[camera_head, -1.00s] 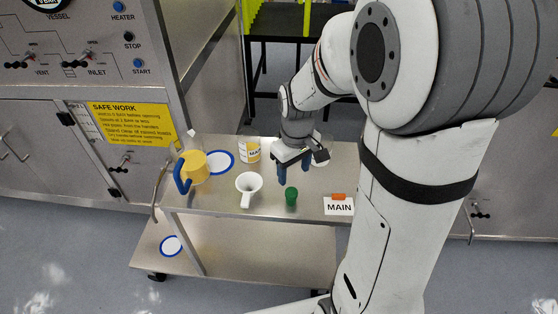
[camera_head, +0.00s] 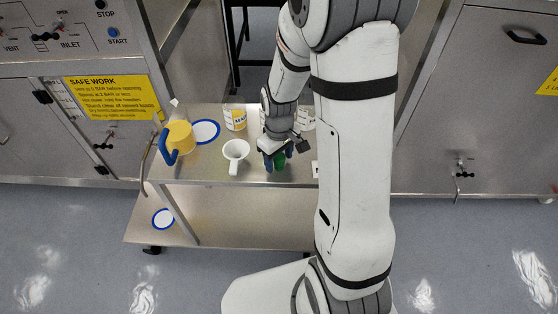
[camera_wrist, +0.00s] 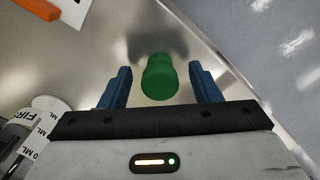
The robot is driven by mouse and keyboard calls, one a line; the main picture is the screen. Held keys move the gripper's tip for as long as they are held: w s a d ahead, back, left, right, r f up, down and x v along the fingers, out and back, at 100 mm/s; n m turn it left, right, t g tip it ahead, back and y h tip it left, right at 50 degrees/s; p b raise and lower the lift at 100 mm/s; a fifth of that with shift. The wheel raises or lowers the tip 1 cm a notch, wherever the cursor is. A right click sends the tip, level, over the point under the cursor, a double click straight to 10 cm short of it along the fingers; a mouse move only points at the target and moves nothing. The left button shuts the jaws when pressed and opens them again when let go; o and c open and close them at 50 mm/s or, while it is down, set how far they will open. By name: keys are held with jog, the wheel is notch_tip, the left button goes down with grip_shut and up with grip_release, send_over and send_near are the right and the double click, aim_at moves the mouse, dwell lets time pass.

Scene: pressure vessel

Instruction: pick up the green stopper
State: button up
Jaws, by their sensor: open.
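The green stopper (camera_wrist: 159,78) stands on the steel trolley top, near its front edge. In the wrist view it sits between the two blue fingers of my gripper (camera_wrist: 160,86), with a gap on both sides. My gripper (camera_head: 277,160) is open and holds nothing. In the head view the stopper (camera_head: 280,161) is partly hidden behind the fingers.
A yellow jug with a blue handle (camera_head: 179,138), a blue-rimmed white disc (camera_head: 205,131) and a labelled yellow-and-white container (camera_head: 235,118) are further left and back. An orange item (camera_wrist: 37,8) lies by a white card.

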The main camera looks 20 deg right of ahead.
jog(key=shift+c, duration=0.3)
jog(key=c, duration=1.1)
